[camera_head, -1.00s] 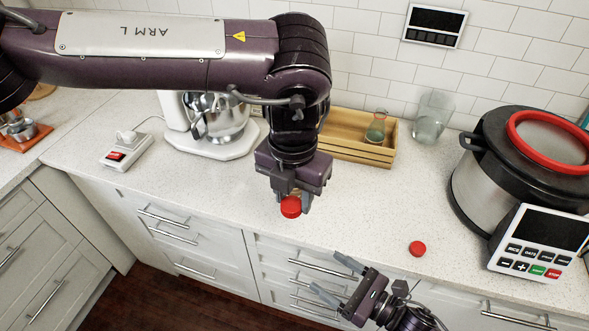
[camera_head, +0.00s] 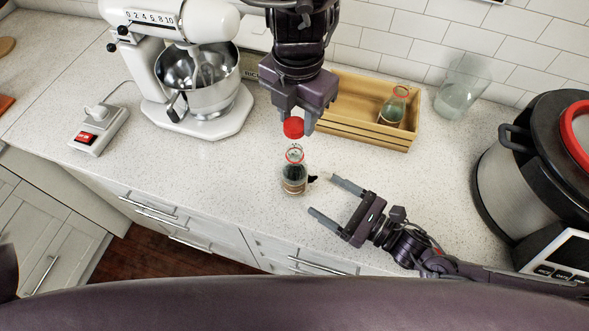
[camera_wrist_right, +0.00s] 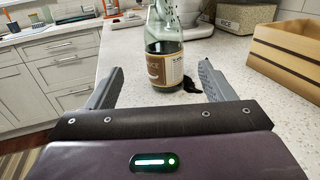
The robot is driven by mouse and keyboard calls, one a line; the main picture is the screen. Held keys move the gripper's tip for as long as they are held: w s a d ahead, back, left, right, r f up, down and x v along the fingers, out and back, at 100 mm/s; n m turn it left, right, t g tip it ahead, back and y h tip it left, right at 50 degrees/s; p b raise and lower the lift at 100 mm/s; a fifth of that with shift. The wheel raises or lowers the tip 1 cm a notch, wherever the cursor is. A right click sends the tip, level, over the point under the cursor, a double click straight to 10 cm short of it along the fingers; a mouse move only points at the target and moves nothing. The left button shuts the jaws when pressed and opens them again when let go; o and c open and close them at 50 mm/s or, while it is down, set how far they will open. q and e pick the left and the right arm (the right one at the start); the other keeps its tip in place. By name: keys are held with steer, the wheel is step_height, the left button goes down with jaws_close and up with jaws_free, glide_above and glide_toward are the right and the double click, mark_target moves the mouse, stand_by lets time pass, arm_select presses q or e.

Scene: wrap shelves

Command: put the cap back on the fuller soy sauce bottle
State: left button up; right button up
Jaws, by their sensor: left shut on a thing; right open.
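My left gripper (camera_head: 292,122) is shut on a red cap (camera_head: 293,129) and holds it just above an uncapped glass soy sauce bottle (camera_head: 294,179). The cap looks apart from the bottle's mouth. This bottle stands upright on the counter, with dark contents and a brown label. It also shows in the right wrist view (camera_wrist_right: 164,66), between the fingers near their tips. My right gripper (camera_head: 320,195) is open, low at the bottle's right, its fingers pointing at it. A second uncapped bottle (camera_head: 394,104) with dark contents stands in a wooden crate (camera_head: 348,112).
A white stand mixer (camera_head: 197,125) and a power strip (camera_head: 98,130) are on the left. A glass (camera_head: 456,97) stands behind, and a large cooker (camera_head: 510,190) stands on the right. A small black patch (camera_wrist_right: 191,85) lies beside the bottle. The counter's front edge is close.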

mark_target(288, 169)
arm_select(q)
steer(key=shift+w, duration=0.15)
arm_select(e)
steer(key=shift+w+a, duration=0.1)
steer(key=shift+w, duration=0.1)
arm_select(q)
steer(key=shift+w+f, duration=0.15)
steer(key=shift+w, duration=0.2)
arm_select(e)
steer(key=x, duration=1.1)
steer(key=shift+w+f, duration=0.2)
steer(key=shift+w, duration=0.2)
steer(key=shift+w+a, duration=0.1)
steer(key=shift+a, duration=0.1)
arm_select(q)
steer(key=shift+s, duration=0.1)
arm_select(e)
steer(key=shift+a, duration=0.1)
steer(key=shift+c, duration=0.2)
steer(key=c, duration=1.4)
arm_select(q)
steer(key=shift+f, duration=2.5)
arm_select(e)
steer(key=shift+c, duration=0.2)
